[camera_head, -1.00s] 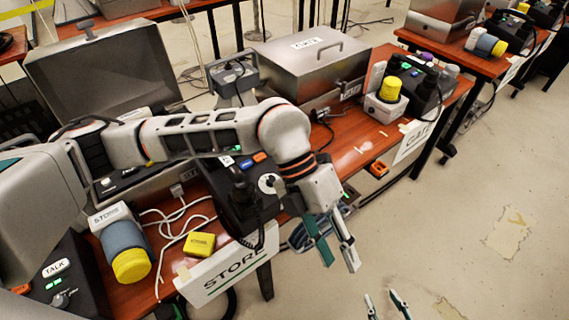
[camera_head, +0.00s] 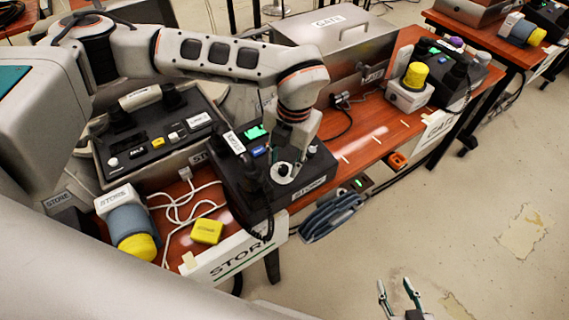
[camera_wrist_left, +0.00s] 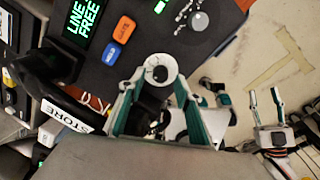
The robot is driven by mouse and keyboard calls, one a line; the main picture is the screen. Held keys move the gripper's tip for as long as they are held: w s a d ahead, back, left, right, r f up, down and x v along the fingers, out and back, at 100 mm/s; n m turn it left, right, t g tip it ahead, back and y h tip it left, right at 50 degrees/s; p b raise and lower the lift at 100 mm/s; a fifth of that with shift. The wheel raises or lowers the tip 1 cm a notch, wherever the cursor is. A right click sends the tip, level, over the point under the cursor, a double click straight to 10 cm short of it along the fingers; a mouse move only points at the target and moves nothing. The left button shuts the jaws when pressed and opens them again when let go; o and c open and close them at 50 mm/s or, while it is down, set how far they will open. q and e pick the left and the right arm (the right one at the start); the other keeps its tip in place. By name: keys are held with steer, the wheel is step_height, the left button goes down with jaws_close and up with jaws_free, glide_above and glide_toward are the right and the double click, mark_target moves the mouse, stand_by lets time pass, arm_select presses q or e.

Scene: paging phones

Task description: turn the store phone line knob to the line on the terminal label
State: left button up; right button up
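The black store phone (camera_head: 262,192) stands on the wooden table in the head view, with a round white knob (camera_head: 283,172) on its top. The knob also shows in the left wrist view (camera_wrist_left: 160,69). My left gripper (camera_head: 287,157) is over the knob, pointing down; in the wrist view its fingers are apart, one on each side of the knob. I cannot tell whether they touch it. The knob's pointer and markings are unreadable. A grey terminal console (camera_head: 155,140) stands left of the phone; its small labels are unreadable. My right gripper (camera_head: 398,290) is open and empty above the floor.
The phone's display (camera_wrist_left: 82,30) reads LINE FREE, beside orange (camera_wrist_left: 124,29) and blue buttons. A handset labelled STORE (camera_wrist_left: 68,113) lies along the phone's left side. A yellow block (camera_head: 207,231) and white cable lie left of the phone. The gate phone (camera_head: 440,78) stands further right.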

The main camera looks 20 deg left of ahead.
arm_select(q)
steer(key=shift+a+f, duration=0.1)
steer(key=shift+f, duration=0.85)
steer(key=shift+c, duration=0.4)
jaws_close()
